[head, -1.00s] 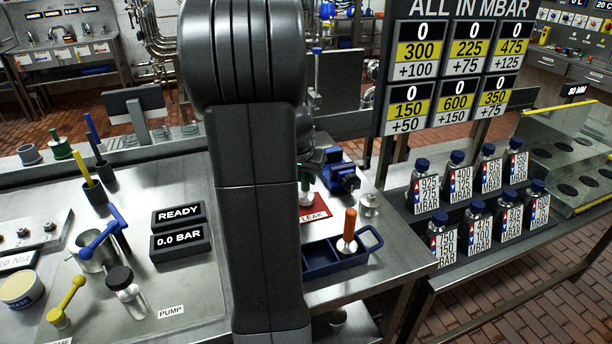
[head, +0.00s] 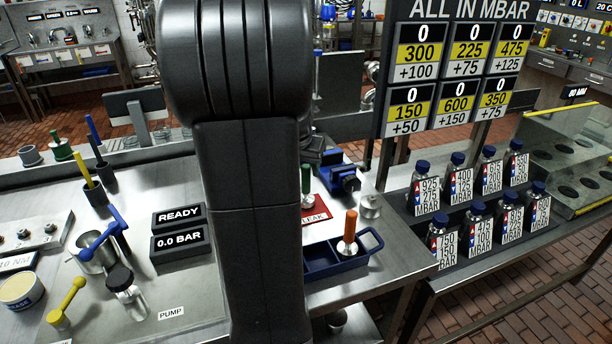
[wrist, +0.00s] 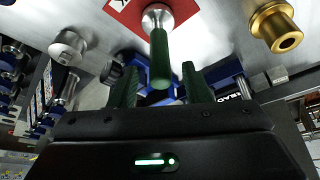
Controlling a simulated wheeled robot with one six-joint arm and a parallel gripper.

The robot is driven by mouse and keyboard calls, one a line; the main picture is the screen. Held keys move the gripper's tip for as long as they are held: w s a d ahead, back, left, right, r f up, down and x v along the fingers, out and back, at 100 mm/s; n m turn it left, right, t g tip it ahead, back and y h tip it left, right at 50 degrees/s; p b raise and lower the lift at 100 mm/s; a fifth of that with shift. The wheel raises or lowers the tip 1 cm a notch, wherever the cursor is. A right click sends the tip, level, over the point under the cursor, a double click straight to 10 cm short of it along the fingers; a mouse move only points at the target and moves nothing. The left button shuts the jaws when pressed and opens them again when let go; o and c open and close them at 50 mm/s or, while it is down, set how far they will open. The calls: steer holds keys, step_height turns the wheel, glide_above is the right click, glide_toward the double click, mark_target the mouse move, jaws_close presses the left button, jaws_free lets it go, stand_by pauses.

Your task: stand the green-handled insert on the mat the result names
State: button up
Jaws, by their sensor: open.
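The green-handled insert (head: 307,181) stands upright on the red mat (head: 318,216), whose label reads LEAK. In the wrist view the green handle (wrist: 161,55) points toward me, with its metal end on the red mat (wrist: 182,9). My gripper (wrist: 160,72) is open, with one finger on each side of the handle's near end and a gap visible on both sides. In the head view my dark arm hides most of the gripper and part of the mat.
A blue tray (head: 322,269) in front of the mat holds an orange-handled insert (head: 349,235). A blue vise (head: 342,178) stands behind the mat. A display block reads READY (head: 179,215), another 0.0 BAR (head: 179,241). A brass fitting (wrist: 276,27) is at upper right in the wrist view.

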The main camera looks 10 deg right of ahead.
steer(key=v, duration=0.7)
steer(key=x, duration=1.2)
steer(key=shift+f, duration=0.25)
steer(key=shift+r, duration=1.7)
